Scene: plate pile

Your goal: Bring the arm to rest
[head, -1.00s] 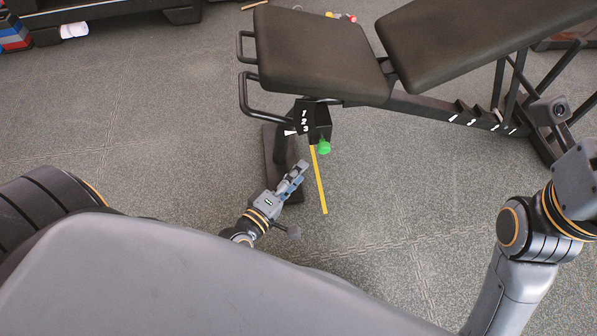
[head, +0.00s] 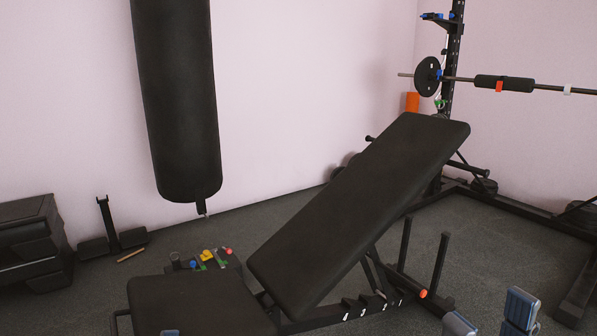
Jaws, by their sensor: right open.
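My right gripper (head: 490,316) shows at the bottom right edge of the head view. Its two blue-grey fingertips stand apart with nothing between them, so it is open and empty. The rest of that hand and arm is below the picture. A small blue-grey tip at the bottom edge, in front of the bench seat, may be part of my left gripper; too little shows to tell its state.
A black weight bench (head: 362,210) with a raised backrest fills the middle. A punching bag (head: 175,100) hangs at the back left. A rack with a barbell (head: 505,83) stands at right. A black cabinet (head: 30,235) is at far left.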

